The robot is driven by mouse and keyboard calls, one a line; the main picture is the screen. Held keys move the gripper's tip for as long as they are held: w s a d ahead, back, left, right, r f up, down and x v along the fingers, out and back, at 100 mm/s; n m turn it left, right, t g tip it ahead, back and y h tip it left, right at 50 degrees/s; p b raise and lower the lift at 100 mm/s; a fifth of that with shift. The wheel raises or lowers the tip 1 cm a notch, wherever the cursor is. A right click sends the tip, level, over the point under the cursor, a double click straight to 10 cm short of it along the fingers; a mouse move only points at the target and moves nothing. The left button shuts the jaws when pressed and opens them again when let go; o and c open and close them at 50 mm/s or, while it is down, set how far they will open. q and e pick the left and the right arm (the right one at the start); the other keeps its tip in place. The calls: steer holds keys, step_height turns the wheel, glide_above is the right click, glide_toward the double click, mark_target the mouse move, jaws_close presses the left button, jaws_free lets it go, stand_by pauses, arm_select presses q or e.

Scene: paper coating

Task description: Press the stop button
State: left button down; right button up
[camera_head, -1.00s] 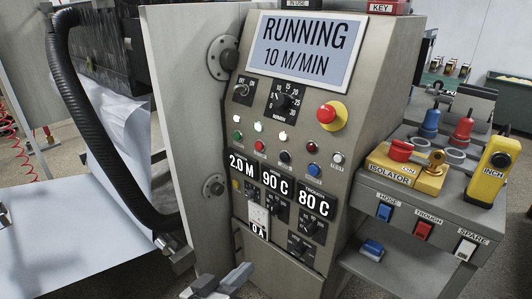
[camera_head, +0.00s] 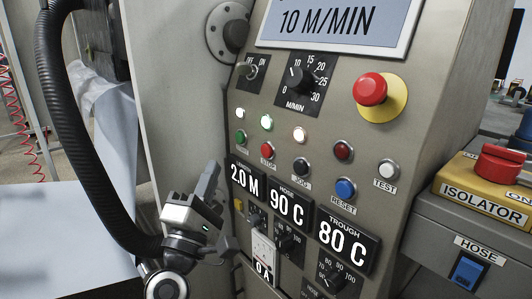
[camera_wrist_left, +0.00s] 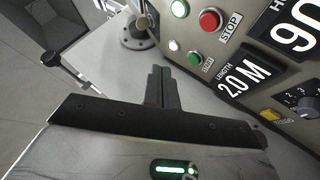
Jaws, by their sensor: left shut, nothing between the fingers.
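The stop button (camera_head: 267,150) is a small round red button on the slanted control panel, with a STOP label under it. It also shows in the left wrist view (camera_wrist_left: 209,20), at the top, ahead of the fingers and to their right. My left gripper (camera_head: 211,172) is shut and empty. It is in front of the panel's left edge, below and left of the stop button and apart from it. Its closed fingers also show in the left wrist view (camera_wrist_left: 160,74). My right gripper is not in view.
A green button (camera_head: 241,137) sits left of the stop button and a black jog button (camera_head: 301,165) sits right. The 2.0 M length display (camera_head: 245,180) lies just below. A red emergency knob (camera_head: 370,89) is at upper right. A black hose (camera_head: 75,150) hangs at left.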

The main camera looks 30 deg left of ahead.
mark_target(267, 151)
arm_select(q)
steer(key=w+d, duration=0.3)
steer(key=w, duration=0.5)
steer(key=shift+d, duration=0.25)
steer(key=shift+w, duration=0.15)
stand_by(1.7)
steer(key=shift+w+d, duration=0.15)
steer(key=shift+w, duration=0.2)
steer(key=shift+w+d, duration=0.15)
steer(key=shift+w, duration=0.2)
stand_by(0.6)
steer(key=shift+s, duration=0.1)
steer(key=shift+s+a+p, duration=0.3)
steer(key=shift+s+p, duration=0.1)
steer(key=shift+s, duration=0.25)
steer(key=shift+s, duration=0.1)
